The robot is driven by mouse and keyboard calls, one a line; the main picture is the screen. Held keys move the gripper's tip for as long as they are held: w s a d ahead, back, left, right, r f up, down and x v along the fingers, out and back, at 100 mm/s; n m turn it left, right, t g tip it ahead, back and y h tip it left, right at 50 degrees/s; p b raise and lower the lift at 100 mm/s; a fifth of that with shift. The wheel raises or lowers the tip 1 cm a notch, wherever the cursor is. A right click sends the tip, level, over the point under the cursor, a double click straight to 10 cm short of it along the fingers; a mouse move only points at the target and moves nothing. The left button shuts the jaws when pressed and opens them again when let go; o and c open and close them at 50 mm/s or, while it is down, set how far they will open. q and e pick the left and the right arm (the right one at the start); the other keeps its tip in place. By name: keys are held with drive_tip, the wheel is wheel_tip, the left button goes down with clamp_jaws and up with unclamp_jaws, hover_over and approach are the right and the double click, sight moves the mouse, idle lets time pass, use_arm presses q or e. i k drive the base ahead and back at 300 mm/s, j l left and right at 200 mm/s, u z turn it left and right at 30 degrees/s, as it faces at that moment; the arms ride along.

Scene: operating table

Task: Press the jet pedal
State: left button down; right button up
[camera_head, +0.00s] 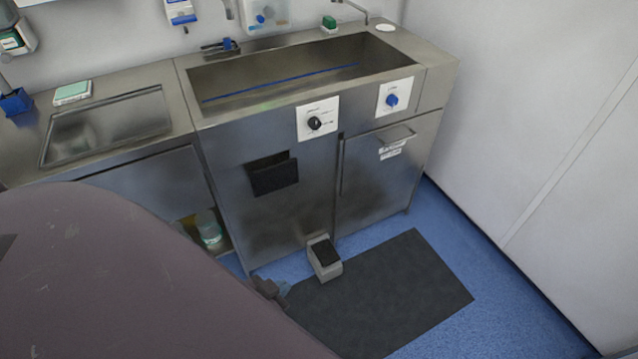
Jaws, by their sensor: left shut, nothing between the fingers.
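A small grey foot pedal with a black top (325,254) stands on the floor at the base of the steel sink cabinet, by the far edge of a dark mat. My left gripper (272,290) shows as a small dark shape past the edge of a large mauve-brown surface. It is shut and empty, to the left of the pedal and nearer to me, apart from it in the picture. The large surface hides most of the left arm. My right gripper is not in view.
The dark mat (390,290) is clear. The mauve-brown surface (110,270) fills the lower left. A white wall (540,110) stands at the right.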

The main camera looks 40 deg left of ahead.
sight(324, 250)
drive_tip(key=i+l+u, duration=1.1)
drive_tip(key=k+l, duration=0.05)
drive_tip(key=k, duration=0.05)
